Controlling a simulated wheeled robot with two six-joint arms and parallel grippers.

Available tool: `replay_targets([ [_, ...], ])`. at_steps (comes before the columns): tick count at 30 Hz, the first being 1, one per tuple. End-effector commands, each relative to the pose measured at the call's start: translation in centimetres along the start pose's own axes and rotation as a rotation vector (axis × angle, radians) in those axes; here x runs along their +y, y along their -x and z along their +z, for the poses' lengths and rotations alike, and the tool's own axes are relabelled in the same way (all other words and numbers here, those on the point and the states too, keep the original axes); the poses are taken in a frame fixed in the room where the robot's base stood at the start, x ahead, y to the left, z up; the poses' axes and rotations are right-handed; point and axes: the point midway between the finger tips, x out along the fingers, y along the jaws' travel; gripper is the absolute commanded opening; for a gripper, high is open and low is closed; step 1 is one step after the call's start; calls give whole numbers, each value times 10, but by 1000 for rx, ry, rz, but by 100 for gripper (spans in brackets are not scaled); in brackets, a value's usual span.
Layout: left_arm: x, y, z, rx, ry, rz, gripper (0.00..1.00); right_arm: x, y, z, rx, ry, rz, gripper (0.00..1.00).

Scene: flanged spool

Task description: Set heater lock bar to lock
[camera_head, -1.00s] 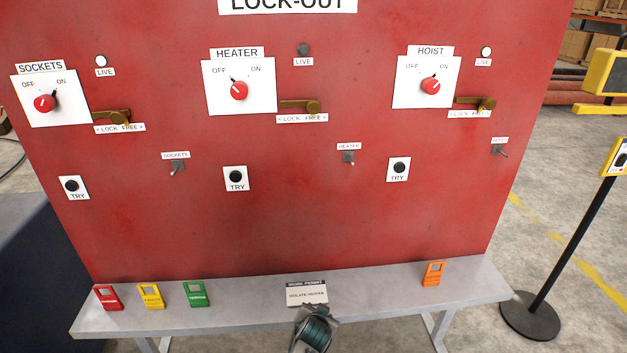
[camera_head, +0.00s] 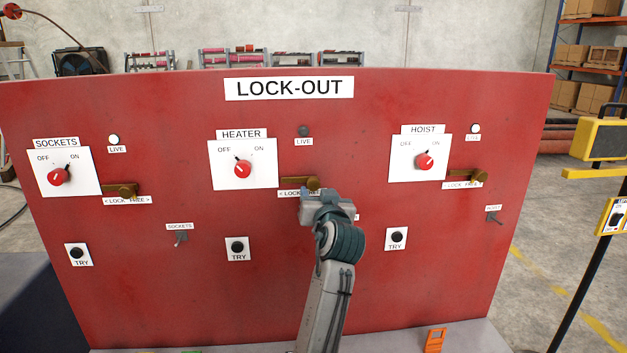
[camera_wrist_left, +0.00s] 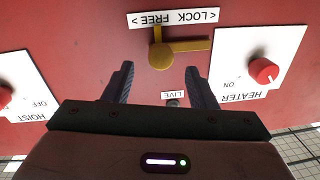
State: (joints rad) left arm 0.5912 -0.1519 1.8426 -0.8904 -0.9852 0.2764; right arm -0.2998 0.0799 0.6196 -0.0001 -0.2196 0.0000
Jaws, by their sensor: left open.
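The heater lock bar (camera_head: 299,182) is a brass bar on the red panel, lying level, with a round boss at its right end. Below it is the "LOCK FREE" label (camera_head: 291,193), partly covered by my left gripper. My left gripper (camera_head: 324,194) is raised in front of the panel, just below and right of the boss. In the left wrist view, which is upside down, the open, empty fingers (camera_wrist_left: 160,82) point toward the lock bar (camera_wrist_left: 182,46), apart from it. The heater knob (camera_head: 243,168) is red, its pointer up-left toward OFF. My right gripper is out of view.
The heater LIVE lamp (camera_head: 303,130) is dark. The sockets lock bar (camera_head: 124,189) and hoist lock bar (camera_head: 468,177) lie level at either side. The heater toggle is hidden behind my left arm. An orange tag (camera_head: 435,340) stands on the shelf below.

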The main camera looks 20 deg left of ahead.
Motion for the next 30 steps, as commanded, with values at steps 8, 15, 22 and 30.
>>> replay_targets([
  [8,-1,-51,-3,-1,-3,-1,51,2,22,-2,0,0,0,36],
  [15,0,-68,0,-2,-2,1,51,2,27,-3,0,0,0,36],
  [22,0,-68,1,-1,-1,1,51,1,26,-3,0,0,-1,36],
  [30,0,-68,1,-1,-1,1,4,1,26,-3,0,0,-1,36],
])
